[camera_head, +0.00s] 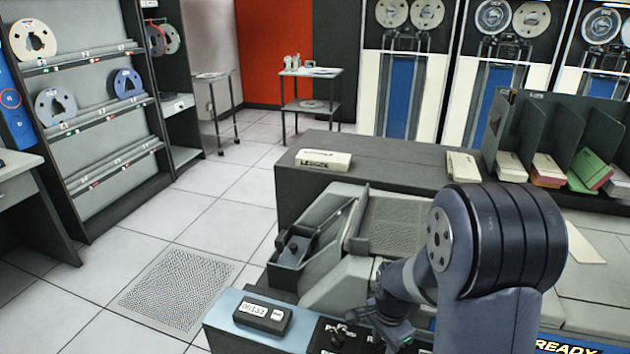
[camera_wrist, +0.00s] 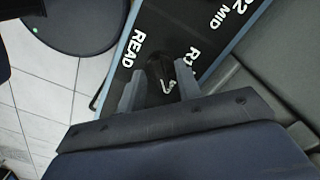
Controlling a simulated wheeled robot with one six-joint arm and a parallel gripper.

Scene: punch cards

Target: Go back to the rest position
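My gripper (camera_wrist: 158,88) is open in the wrist view, with its two fingers apart above a dark panel (camera_wrist: 150,45) lettered "READ". A small dark switch with a shiny metal part (camera_wrist: 165,75) shows between the fingers; I cannot tell whether they touch it. In the head view my gripper (camera_head: 385,325) is low, over the front panel of the card machine (camera_head: 330,270), partly hidden by my own arm. A dark knob or lever (camera_head: 340,332) stands on that panel just left of the gripper.
A counter box (camera_head: 262,315) sits on the machine's left front corner. Behind it, a dark counter (camera_head: 390,165) holds a card box (camera_head: 323,158) and a sorter with card stacks (camera_head: 550,165). A tape rack (camera_head: 90,110) stands at the left. The tiled floor (camera_head: 215,225) between is clear.

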